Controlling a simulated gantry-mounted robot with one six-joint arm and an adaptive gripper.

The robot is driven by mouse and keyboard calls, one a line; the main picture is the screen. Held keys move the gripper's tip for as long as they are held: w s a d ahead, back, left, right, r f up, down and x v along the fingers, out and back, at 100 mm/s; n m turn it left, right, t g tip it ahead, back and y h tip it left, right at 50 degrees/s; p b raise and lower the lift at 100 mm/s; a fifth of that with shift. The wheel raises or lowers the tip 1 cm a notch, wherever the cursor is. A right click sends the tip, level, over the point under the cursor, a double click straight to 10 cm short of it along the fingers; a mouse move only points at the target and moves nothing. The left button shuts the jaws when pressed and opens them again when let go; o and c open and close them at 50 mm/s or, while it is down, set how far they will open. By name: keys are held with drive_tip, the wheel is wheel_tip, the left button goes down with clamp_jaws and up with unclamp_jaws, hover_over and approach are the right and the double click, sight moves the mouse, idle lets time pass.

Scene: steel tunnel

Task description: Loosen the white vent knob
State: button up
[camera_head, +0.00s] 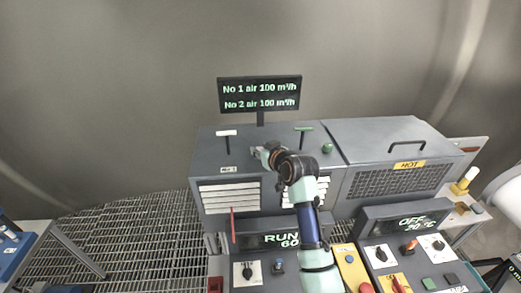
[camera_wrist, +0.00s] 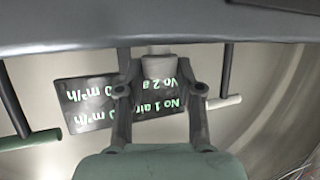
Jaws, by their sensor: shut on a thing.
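A pale knob, which looks like the white vent knob (camera_wrist: 158,64), shows between my fingertips in the wrist view, against the grey machine surface. My gripper (camera_wrist: 160,80) is shut on it, one finger on each side. In the head view my gripper (camera_head: 257,153) is at the top of the grey machine (camera_head: 212,155), between the white T-handle (camera_head: 226,133) and the green T-handle (camera_head: 303,129). The gripper hides the knob there. I cannot tell how far the knob is turned.
A green round knob (camera_head: 327,148) is right of my wrist. A display (camera_head: 259,94) reading 100 m³/h for No 1 and No 2 air stands behind. A mesh-fronted HOT box (camera_head: 396,180) is at the right. Control panels with switches stand in front. Open grating (camera_head: 130,235) lies left.

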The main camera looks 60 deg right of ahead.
drive_tip(key=n+y+b, duration=0.1)
drive_tip(key=n+t+y+b, duration=0.1)
drive_tip(key=shift+s+d+f+t+b, duration=0.2)
drive_tip(key=shift+f+t+b, duration=0.1)
drive_tip(key=shift+b, duration=0.1)
drive_tip(key=n+y+b, duration=0.2)
drive_tip(key=y+b, duration=0.1)
drive_tip(key=shift+r+n+t, duration=0.15)
drive_tip(key=shift+n+t, duration=0.15)
drive_tip(key=shift+n, duration=0.1)
drive_tip(key=shift+r+y, duration=0.1)
drive_tip(key=shift+y, duration=0.2)
drive_tip(key=o, duration=1.2)
drive_tip(key=shift+w, duration=0.1)
drive_tip(key=shift+c, duration=0.2)
drive_tip(key=v, duration=1.2)
